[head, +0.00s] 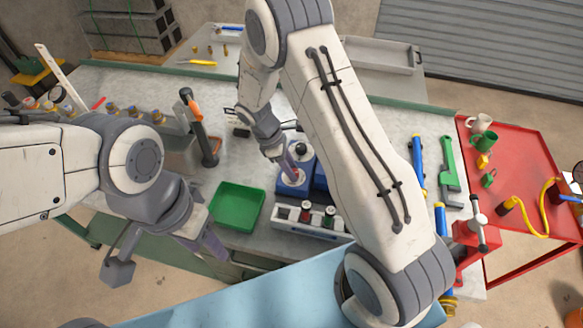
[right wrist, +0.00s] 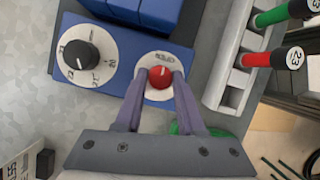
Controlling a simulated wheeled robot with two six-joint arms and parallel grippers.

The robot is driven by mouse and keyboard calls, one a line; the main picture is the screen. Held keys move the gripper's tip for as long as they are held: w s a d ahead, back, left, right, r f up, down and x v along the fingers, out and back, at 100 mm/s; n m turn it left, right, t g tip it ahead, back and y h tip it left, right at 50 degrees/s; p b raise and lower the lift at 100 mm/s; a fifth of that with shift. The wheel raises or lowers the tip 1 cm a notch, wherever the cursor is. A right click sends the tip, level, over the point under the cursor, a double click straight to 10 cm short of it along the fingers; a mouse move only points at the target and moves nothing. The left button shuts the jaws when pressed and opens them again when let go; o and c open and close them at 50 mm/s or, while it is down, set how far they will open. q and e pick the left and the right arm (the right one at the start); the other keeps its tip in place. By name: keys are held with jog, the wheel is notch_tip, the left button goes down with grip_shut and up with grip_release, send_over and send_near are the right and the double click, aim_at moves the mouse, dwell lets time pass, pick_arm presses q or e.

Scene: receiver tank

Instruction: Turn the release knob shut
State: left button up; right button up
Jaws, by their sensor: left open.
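A blue box (right wrist: 120,60) on the bench carries two round pale dials. One dial has a red knob (right wrist: 159,77) with a white pointer line and lettering beside it. The other has a larger black knob (right wrist: 80,57) with marks around it, which also shows in the head view (head: 301,150). My right gripper (right wrist: 160,80) reaches down to the box, its two fingertips closed in on either side of the red knob, apparently touching it. My left gripper (head: 214,246) is open and empty, near the bench's front edge, left of the box and apart from it.
A green tray (head: 237,207) lies left of the blue box. A pale rack (head: 310,222) with red- and green-handled pieces stands in front of the box. An orange-topped tool (head: 190,105) stands at the left. A red side table (head: 510,225) is at the right.

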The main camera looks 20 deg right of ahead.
grip_shut()
jog(key=m+g, duration=0.1)
jog(key=m, duration=0.2)
jog(key=shift+w+d+m+y, duration=0.1)
jog(key=shift+m+y, duration=0.3)
jog(key=m, duration=0.2)
jog(key=m+g+y, duration=0.1)
jog(key=m, duration=0.1)
jog(key=shift+w+d+m+y, duration=0.1)
jog(key=shift+d+m+y, duration=0.05)
jog(key=shift+m+y, duration=0.15)
jog(key=m+y, duration=0.1)
jog(key=m, duration=0.3)
jog(key=shift+d+y, duration=0.1)
jog(key=shift+y, duration=0.3)
jog(key=shift+d+m+y, duration=0.1)
jog(key=shift+m+y, duration=0.35)
jog(key=shift+m, duration=0.95)
jog(key=shift+d+m+y, duration=0.1)
jog(key=shift+m+y, duration=0.35)
jog(key=shift+m, duration=0.95)
